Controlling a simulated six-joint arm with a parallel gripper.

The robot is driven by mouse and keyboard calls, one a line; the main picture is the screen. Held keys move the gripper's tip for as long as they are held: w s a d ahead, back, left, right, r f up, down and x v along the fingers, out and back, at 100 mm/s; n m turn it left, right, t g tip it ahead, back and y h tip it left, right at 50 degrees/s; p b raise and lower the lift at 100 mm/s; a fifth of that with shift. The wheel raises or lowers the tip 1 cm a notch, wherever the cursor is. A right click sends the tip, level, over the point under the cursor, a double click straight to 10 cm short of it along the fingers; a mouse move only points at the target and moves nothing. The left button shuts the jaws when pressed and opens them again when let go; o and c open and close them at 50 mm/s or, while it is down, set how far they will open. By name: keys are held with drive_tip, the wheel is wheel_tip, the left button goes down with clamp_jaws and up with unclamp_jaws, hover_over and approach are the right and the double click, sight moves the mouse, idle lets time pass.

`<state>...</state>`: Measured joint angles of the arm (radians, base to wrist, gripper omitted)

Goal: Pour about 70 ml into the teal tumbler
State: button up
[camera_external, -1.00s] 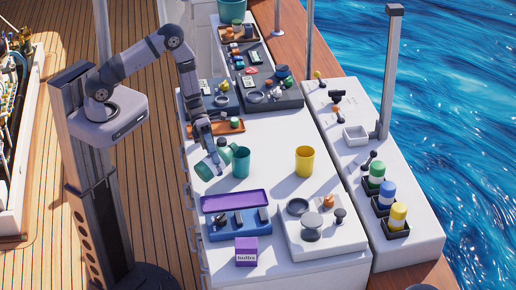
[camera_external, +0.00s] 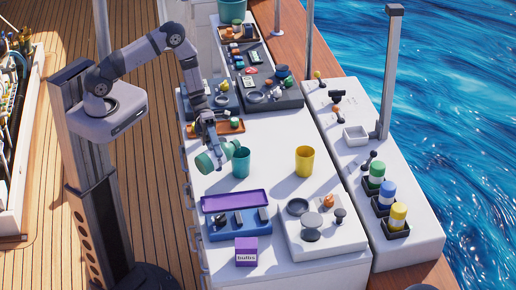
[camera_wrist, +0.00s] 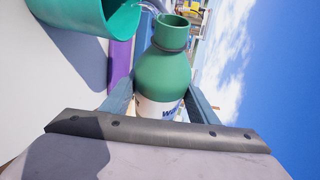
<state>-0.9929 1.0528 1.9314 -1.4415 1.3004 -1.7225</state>
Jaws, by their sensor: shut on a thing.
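The teal tumbler (camera_external: 241,164) stands upright on the white counter; its rim and wall also show at the upper left of the wrist view (camera_wrist: 88,14). My gripper (camera_external: 217,157) is shut on a green bottle (camera_external: 204,162) just left of the tumbler. In the wrist view, my gripper (camera_wrist: 160,102) has a finger on each side of the bottle (camera_wrist: 162,75), which has a white label and an open mouth. The bottle is tipped to about horizontal, its neck close to the tumbler's rim. I see no liquid stream; the fill inside the tumbler is hidden.
A yellow cup (camera_external: 304,162) stands to the right. In front are a purple tray (camera_external: 234,200), a blue holder (camera_external: 238,226) and a purple box (camera_external: 246,252). An orange tray (camera_external: 228,128) lies behind my gripper. The counter between the tumbler and yellow cup is clear.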

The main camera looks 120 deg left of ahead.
sight(213, 165)
drive_tip(key=shift+d, duration=0.3)
idle(0.5)
drive_tip(key=shift+n+h, duration=0.3)
drive_tip(key=shift+n, duration=0.2)
idle(1.7)
drive_tip(key=shift+r+m+y, duration=0.15)
drive_tip(key=shift+m+y, duration=0.45)
drive_tip(key=shift+m, duration=0.1)
drive_tip(key=f+b, duration=0.2)
drive_tip(key=d+f+b, duration=0.1)
drive_tip(key=shift+s+f+m+y, duration=0.25)
drive_tip(key=shift+f+m+y, duration=0.05)
drive_tip(key=shift+m, duration=0.1)
drive_tip(key=shift+r+m, duration=0.25)
drive_tip(key=shift+m, duration=0.05)
drive_tip(key=shift+w+a+y, duration=0.1)
drive_tip(key=shift+a+y, duration=0.05)
drive_tip(key=shift+y, duration=0.15)
drive_tip(key=shift+r+m, duration=0.1)
drive_tip(key=shift+m, duration=0.2)
